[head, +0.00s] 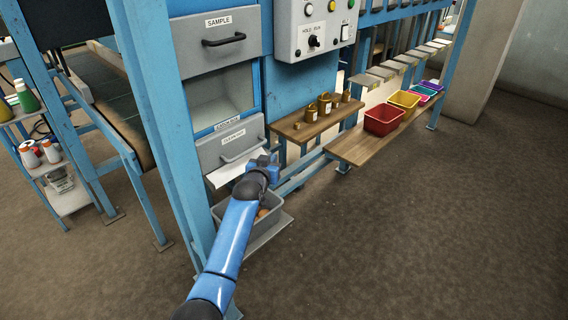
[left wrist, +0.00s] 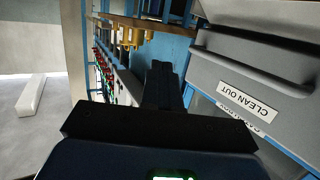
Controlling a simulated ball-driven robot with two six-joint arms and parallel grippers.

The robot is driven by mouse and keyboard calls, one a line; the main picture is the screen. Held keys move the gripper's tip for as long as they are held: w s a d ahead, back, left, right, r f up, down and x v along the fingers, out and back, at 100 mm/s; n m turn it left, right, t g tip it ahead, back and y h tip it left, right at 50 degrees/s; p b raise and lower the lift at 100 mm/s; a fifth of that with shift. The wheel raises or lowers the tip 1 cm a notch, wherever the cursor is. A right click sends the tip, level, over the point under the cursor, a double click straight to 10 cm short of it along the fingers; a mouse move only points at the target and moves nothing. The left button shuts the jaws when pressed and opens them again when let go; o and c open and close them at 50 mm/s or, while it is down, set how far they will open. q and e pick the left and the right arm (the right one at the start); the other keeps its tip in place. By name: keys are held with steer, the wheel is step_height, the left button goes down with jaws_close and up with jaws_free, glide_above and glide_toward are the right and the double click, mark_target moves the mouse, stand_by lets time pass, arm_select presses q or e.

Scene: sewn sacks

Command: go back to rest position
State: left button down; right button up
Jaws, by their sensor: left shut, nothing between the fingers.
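My left arm reaches in from the bottom of the head view, and its gripper (head: 264,162) is in front of the grey CLEAN OUT drawer (head: 229,142). In the left wrist view the dark fingers (left wrist: 164,84) are together with nothing between them. The drawer's front and its handle (left wrist: 255,68) fill the right of that view, close beside the fingers; I cannot tell whether they touch. My right gripper is not in view.
A grey bin (head: 236,214) stands below the drawer, partly hidden by my arm. A white sheet or flap (head: 230,172) juts out above it. The floor at right is clear.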

arm_select(q)
steer(key=s+d+r+t+h, duration=0.1)
steer(key=s+d+r+t, duration=0.25)
steer(key=s+r, duration=0.5)
steer(key=s+a+f+n+y+p, duration=0.1)
steer(key=s+a, duration=0.6)
steer(key=s, duration=0.8)
steer(key=s+a+f+n+y+p, duration=0.1)
steer(key=s+a+f+y+p, duration=0.1)
steer(key=s+a, duration=0.6)
steer(key=s+a+f+n+y+p, duration=0.1)
steer(key=s+a+p, duration=0.4)
steer(key=s, duration=1.7)
steer(key=a+f+y, duration=0.1)
steer(key=a+f, duration=0.1)
steer(key=a, duration=0.1)
steer(key=shift+f+g+y+p, duration=0.2)
steer(key=shift+g+y+p, duration=0.1)
steer(key=shift+g, duration=0.05)
